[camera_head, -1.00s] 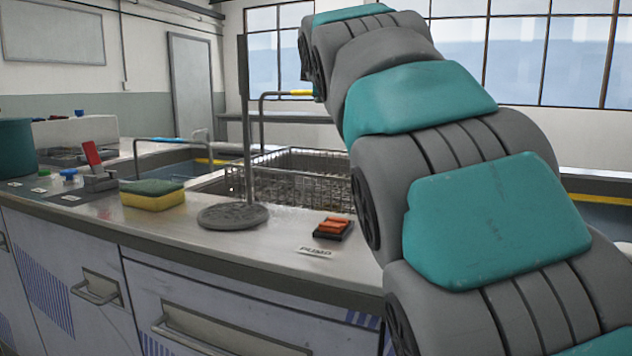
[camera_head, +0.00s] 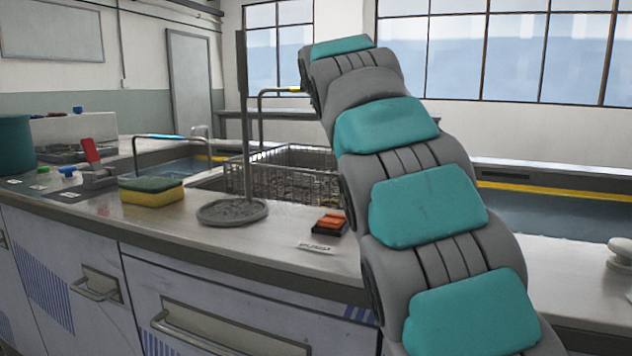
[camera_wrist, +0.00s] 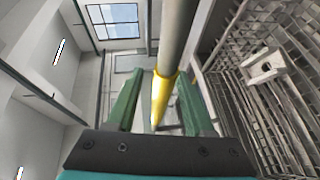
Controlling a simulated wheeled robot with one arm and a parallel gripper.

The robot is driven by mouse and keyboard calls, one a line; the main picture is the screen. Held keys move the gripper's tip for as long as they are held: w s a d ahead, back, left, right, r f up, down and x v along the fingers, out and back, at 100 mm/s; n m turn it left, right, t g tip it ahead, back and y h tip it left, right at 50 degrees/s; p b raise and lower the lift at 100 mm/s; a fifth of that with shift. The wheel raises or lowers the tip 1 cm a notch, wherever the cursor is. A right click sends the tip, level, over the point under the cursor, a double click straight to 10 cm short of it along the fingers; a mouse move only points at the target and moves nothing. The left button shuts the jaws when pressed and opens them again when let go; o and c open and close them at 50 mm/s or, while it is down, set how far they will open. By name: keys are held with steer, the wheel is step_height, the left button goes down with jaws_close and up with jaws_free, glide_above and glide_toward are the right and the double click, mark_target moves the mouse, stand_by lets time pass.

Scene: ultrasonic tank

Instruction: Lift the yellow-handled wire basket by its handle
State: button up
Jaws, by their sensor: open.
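The yellow-handled wire basket (camera_head: 290,172) sits in a sink opening behind the counter front. Its tall bent handle bar rises to a yellow grip (camera_head: 295,89), mostly hidden behind my arm's end in the head view. In the wrist view, the yellow grip (camera_wrist: 161,98) and its grey bar run between the two green fingers of my gripper (camera_wrist: 158,78). The fingers are open, with a visible gap on the left. Contact on the right side cannot be told. The basket's wire mesh (camera_wrist: 255,85) fills the right side of the wrist view. My gripper is hidden in the head view.
A blue-handled bar (camera_head: 160,137) stands over the left tank. A thin upright rod on a round grey base (camera_head: 232,212) stands before the basket. A sponge (camera_head: 150,190) and an orange switch (camera_head: 330,223) lie on the counter. A yellow-edged tank (camera_head: 550,213) lies right.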

steer(key=shift+c, duration=0.4)
jaws_close()
stand_by(0.9)
